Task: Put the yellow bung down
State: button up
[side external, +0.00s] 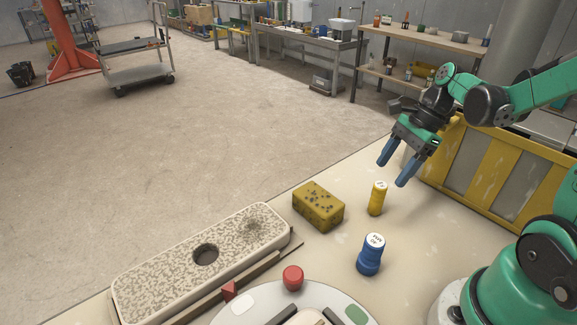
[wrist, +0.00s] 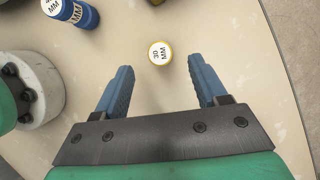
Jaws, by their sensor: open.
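The yellow bung (side external: 377,198) stands upright on the beige table, with a white label on its top. In the wrist view its round top (wrist: 160,53) reads "30 MM" and sits ahead of the gap between my fingers, apart from both. My gripper (side external: 394,166) is open and empty, with its two blue fingers above the table near the yellow bung. In the wrist view the fingers of my gripper (wrist: 160,90) are spread wide. A blue bung (side external: 370,255) with a white label stands upright in front of the yellow one; it also shows at the wrist view's upper left (wrist: 72,13).
A yellow speckled block (side external: 318,206) lies left of the yellow bung. A long speckled slab (side external: 200,262) with a round hole lies further left. A red knob (side external: 292,277) is on the pale round carousel (side external: 270,299) in front. A yellow-framed panel (side external: 480,175) stands behind right.

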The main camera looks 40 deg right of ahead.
jog(key=shift+r, duration=0.25)
jog(key=a+r+n+t+h, duration=0.2)
jog(key=a+n, duration=0.3)
jog(key=n, duration=0.6)
jog(key=w+a+r+n+t+h, duration=0.1)
jog(key=a+n, duration=0.4)
jog(key=n, duration=0.6)
jog(key=shift+w+a+r+n+t+h, duration=0.3)
jog(key=shift+r+t+h, duration=0.45)
jog(key=shift+t, duration=0.45)
